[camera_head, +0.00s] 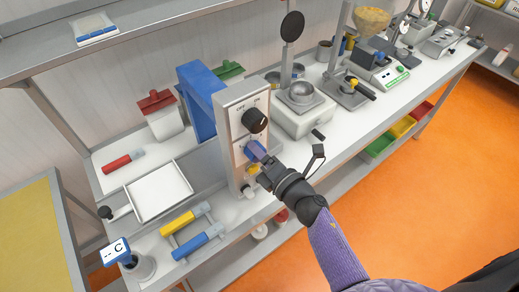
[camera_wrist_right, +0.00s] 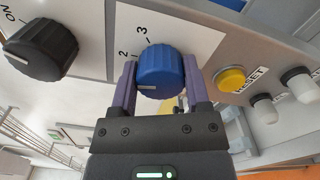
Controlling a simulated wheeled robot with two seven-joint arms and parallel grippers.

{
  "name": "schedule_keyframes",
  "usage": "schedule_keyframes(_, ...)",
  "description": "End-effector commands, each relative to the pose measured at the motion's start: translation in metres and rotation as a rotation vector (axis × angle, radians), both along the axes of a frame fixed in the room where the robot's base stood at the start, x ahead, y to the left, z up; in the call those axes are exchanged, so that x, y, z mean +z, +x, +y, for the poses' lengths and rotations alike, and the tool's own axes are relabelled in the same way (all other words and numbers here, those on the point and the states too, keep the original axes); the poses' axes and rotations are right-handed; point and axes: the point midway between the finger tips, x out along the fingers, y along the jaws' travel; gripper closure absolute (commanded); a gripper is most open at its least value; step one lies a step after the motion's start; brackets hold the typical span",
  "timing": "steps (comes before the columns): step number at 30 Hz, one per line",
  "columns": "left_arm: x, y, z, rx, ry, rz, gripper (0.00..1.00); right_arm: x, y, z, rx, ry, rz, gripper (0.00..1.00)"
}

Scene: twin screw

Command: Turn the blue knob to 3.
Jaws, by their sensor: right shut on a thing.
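The blue knob (camera_wrist_right: 160,68) sits on the front panel of the grey machine (camera_head: 235,150), with the printed marks 2 and 3 beside it in the wrist view. A short white line shows on the knob's near face, low and left; I cannot tell exactly which mark it lines up with. My right gripper (camera_wrist_right: 163,82) has its purple fingers on both sides of the knob, shut on it. In the head view the right gripper (camera_head: 258,153) reaches the panel from the lower right and largely covers the knob. My left gripper is out of view.
A black ON/OFF knob (camera_wrist_right: 42,49) is above the blue one on the panel (camera_head: 254,120). A yellow RESET button (camera_wrist_right: 230,79) and white pegs (camera_wrist_right: 262,108) are close by. Yellow-handled (camera_head: 185,218) and blue-handled (camera_head: 197,242) tools lie on the bench at the left.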

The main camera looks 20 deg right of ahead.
Motion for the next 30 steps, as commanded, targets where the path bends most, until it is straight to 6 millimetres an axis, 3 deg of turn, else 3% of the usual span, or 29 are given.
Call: schedule_keyframes(30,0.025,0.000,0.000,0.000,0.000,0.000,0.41,-0.003,0.000,0.000,-0.001,0.851,0.312,0.98)
